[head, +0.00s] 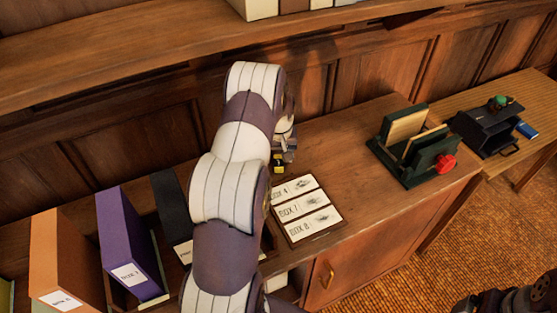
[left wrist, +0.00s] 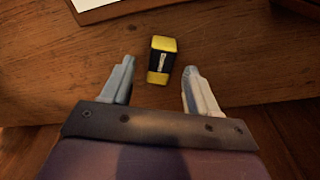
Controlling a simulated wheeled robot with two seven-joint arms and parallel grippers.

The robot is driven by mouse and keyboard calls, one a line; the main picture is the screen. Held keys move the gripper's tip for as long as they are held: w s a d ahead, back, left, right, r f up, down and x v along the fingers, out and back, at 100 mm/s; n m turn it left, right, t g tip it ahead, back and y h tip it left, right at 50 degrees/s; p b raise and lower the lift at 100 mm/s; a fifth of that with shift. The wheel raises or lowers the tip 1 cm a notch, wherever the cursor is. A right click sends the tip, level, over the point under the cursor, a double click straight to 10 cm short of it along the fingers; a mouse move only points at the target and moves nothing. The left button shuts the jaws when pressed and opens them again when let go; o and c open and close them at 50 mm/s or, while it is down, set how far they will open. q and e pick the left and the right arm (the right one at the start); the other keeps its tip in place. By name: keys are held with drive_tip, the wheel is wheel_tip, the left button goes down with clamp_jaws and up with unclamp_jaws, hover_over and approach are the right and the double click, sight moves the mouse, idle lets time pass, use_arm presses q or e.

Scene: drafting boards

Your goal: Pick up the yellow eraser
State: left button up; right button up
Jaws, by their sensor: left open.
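The yellow eraser (left wrist: 162,60) has a black band with a pale mark around its middle. It rests on the wooden cabinet top (head: 345,135). In the left wrist view my left gripper (left wrist: 158,72) is open, with one finger on each side of the eraser's near end and a gap on both sides. In the head view my left arm reaches across the cabinet, and the gripper (head: 284,148) is partly hidden behind it. A small patch of the eraser (head: 279,169) shows just below the gripper. My right gripper does not show.
A board with labelled cards (head: 305,209) lies close by on the near side. Binders, orange (head: 66,255) and purple (head: 128,240), stand at the left. A green holder (head: 415,150) and a black tray (head: 480,130) are at the right. The cabinet top between cards and holder is clear.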

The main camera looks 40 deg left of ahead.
use_arm(q)
drive_tip(key=shift+w+a+f, duration=0.1)
drive_tip(key=shift+f, duration=0.5)
drive_tip(key=shift+w+a+f, duration=0.1)
drive_tip(key=shift+f, duration=0.45)
clamp_jaws()
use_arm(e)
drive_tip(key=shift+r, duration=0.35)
use_arm(q)
wheel_tip(320, 180, up, 4)
drive_tip(key=shift+b, duration=0.85)
drive_tip(key=w+d+r+b, duration=0.2)
drive_tip(key=w+d+r, duration=0.5)
drive_tip(key=d, duration=0.2)
drive_tip(key=shift+d, duration=0.15)
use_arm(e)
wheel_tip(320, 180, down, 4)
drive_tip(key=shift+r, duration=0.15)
